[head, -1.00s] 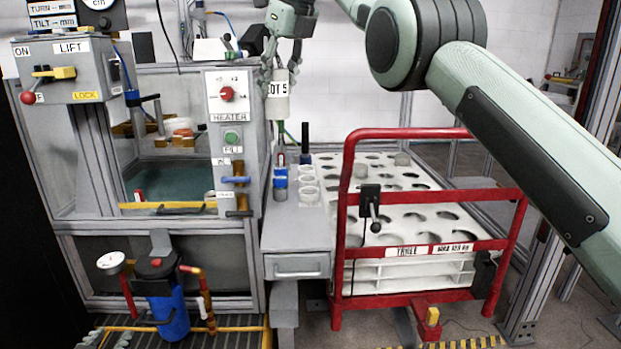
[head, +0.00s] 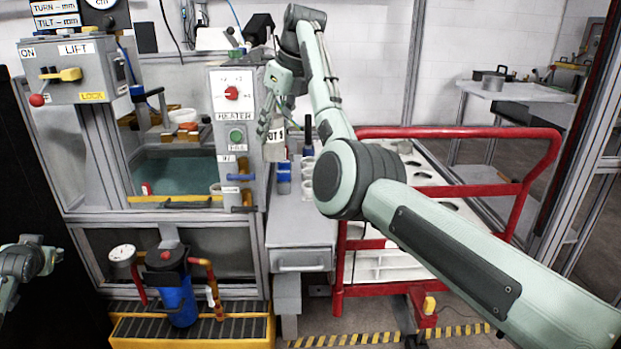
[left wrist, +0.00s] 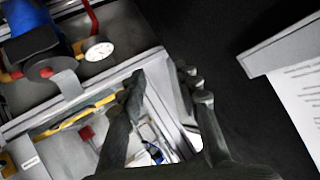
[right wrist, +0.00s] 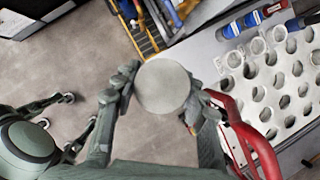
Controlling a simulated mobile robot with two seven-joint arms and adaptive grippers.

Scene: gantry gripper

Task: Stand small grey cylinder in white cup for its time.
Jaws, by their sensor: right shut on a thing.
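My right gripper (head: 272,122) is shut on a small grey cylinder (head: 274,151) with a white label partly reading "OT 5". The cylinder hangs upright from the fingers in front of the bench, beside the heater panel. In the right wrist view its round grey end (right wrist: 162,87) sits between the fingertips. White cups (head: 308,165) stand in a row on the bench, partly hidden behind my right arm; the right wrist view shows them as open rings (right wrist: 257,46), apart from the cylinder. My left gripper (left wrist: 160,85) is open and empty; its fingers are outside the head view.
A heater panel (head: 232,95) and a tank with a yellow front edge (head: 175,199) stand left of the bench. A blue tool (head: 284,178) stands on the bench. A red-railed trolley (head: 470,132) with a white holed tray (right wrist: 285,85) is at the right, partly behind my right arm.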

